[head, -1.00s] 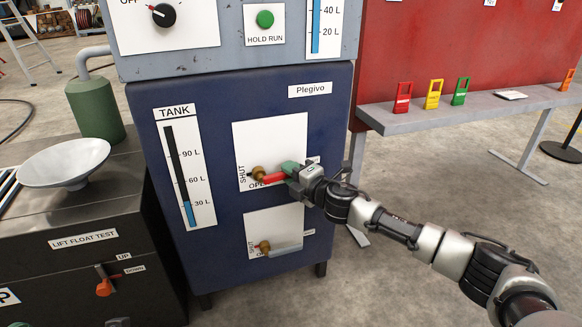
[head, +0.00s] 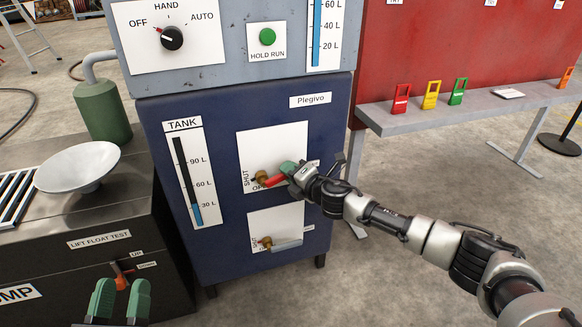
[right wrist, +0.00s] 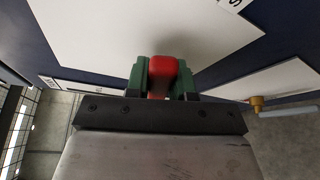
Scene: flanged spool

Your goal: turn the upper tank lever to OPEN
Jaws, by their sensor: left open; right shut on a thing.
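The upper tank lever (head: 273,181) has a red handle on a brass pivot, on a white plate (head: 265,146) on the blue cabinet. Its handle points right from the pivot, roughly level. The SHUT label is upright at the left, and the OPEN label below is partly covered by the lever. My right gripper (head: 287,169) is shut on the handle, and in the right wrist view its green fingers flank the red handle (right wrist: 163,75). My left gripper (head: 120,301) is open and empty at the bottom left, in front of the dark test bench.
A lower lever (head: 285,243) with a brass pivot and grey handle sits on its own plate below. The TANK gauge (head: 188,180) is to the left. A white bowl (head: 77,168) and green cylinder (head: 103,112) stand on the bench (head: 105,215).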

